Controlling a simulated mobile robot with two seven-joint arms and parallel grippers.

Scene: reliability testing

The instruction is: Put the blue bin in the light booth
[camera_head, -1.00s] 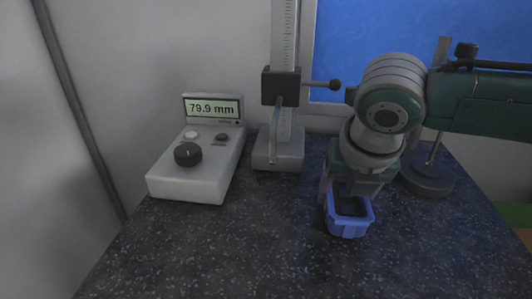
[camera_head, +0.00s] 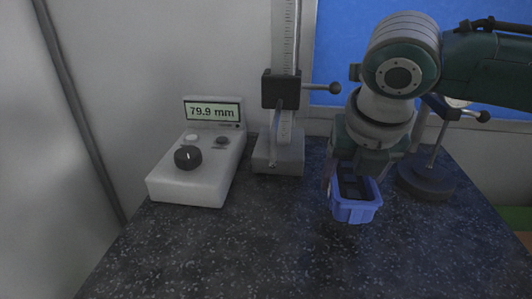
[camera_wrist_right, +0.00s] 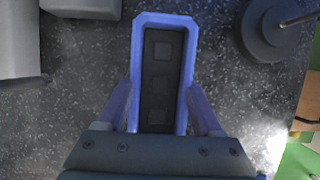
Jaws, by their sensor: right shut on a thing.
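The blue bin (camera_head: 355,212) is a small open box over the dark speckled worktop, right of centre in the head view. In the right wrist view the bin (camera_wrist_right: 188,60) points away from me, with dark square items inside. My right gripper (camera_head: 350,180) comes down from above and is shut on the bin; its fingers (camera_wrist_right: 158,108) press on both long sides. The bin looks slightly lifted, but the gap below it is hard to judge. I cannot make out the light booth in these views. My left gripper is not in view.
A grey readout box (camera_head: 195,170) showing 79.9 mm stands at the left. The front worktop (camera_head: 270,250) is clear.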

